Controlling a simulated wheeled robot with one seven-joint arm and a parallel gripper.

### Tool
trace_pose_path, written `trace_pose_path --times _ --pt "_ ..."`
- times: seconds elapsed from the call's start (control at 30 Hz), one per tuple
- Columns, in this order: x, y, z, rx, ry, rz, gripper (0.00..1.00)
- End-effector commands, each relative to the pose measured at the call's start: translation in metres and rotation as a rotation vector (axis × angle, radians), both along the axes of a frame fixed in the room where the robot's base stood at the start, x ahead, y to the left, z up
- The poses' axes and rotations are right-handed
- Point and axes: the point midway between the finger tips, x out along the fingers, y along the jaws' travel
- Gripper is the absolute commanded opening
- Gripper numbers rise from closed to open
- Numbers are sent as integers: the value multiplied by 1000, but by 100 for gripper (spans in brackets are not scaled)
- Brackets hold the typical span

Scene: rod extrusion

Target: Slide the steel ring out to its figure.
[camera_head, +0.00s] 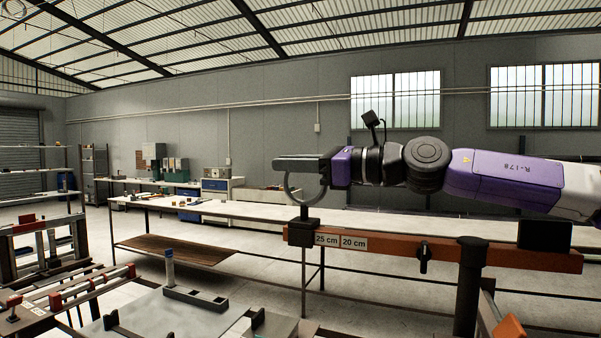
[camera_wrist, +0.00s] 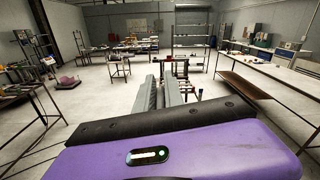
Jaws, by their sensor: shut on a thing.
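The steel ring (camera_head: 322,190) is a grey hoop at the left end of the orange beam (camera_head: 480,257) in the head view. Its lower part shows as an arc, standing above a black end block (camera_head: 302,233). My gripper (camera_head: 285,161) comes in level from the right, and its fingers are shut on the ring's upper part, which they hide. White labels reading 25 cm (camera_head: 327,240) and 20 cm (camera_head: 354,243) sit on the beam, right of the block. In the wrist view my fingers (camera_wrist: 160,92) point forward; I cannot make out the ring there.
A black knob (camera_head: 424,255) and a dark upright post (camera_head: 470,285) stand at the beam. A long white-topped bench (camera_head: 250,209) runs behind it. A grey fixture table (camera_head: 170,318) is at the lower left. Open floor shows in the wrist view (camera_wrist: 90,95).

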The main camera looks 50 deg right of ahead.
Motion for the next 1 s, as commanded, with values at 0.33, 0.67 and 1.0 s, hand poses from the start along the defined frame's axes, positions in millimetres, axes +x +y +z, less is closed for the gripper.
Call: trace_pose_path --times 0.33,0.67,1.0 --pt "3 4 3 -3 -4 5 21" --pt "2 3 1 -1 -1 3 33" --pt "-33 -11 -3 1 -3 1 33"
